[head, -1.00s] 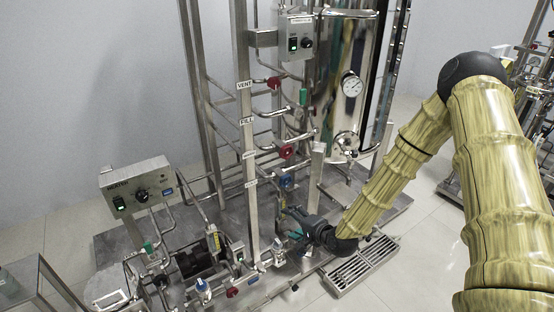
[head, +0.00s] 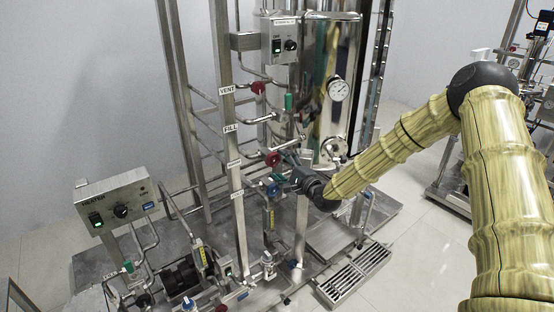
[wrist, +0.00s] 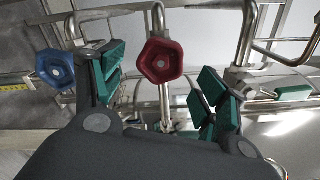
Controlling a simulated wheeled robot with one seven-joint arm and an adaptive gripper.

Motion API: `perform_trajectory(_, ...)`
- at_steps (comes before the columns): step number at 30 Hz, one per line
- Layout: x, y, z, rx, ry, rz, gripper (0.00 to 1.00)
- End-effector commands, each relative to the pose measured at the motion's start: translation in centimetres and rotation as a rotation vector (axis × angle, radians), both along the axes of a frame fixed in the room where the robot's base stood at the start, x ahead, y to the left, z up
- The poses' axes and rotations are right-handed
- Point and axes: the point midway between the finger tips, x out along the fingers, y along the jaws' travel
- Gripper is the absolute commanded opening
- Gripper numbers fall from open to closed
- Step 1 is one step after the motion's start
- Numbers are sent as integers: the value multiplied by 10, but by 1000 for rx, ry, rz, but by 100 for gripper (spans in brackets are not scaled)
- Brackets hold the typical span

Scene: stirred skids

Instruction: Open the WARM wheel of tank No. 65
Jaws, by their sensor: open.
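A red handwheel (head: 272,158) sits on a pipe of the near skid, at the height of a label plate (head: 234,165) too small to read. In the wrist view the red wheel (wrist: 162,61) stands upright between the green-padded fingers of my gripper (wrist: 160,88), apart from both. My gripper (head: 286,167) is open and empty, just right of the red wheel in the head view. A blue handwheel (head: 273,189) is below it; it also shows outside the left finger in the wrist view (wrist: 54,67). I cannot read WARM or No. 65 anywhere.
The steel tank (head: 326,60) with its gauge (head: 339,89) stands behind. Another red wheel (head: 257,88) is level with the VENT label (head: 227,90). A HEATER box (head: 118,199) is at lower left. A floor grate (head: 354,274) lies at front right. Pipes crowd both fingers.

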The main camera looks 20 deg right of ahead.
Motion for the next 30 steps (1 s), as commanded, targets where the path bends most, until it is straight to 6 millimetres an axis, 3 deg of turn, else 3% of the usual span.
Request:
perform_trajectory(9, 38, 13, 0, -2, 1, -2, 74)
perform_trajectory(22, 46, 14, 0, -1, 1, -4, 74)
perform_trajectory(23, 46, 14, 0, -1, 1, -4, 72)
perform_trajectory(30, 45, 13, 0, -1, 0, -4, 28)
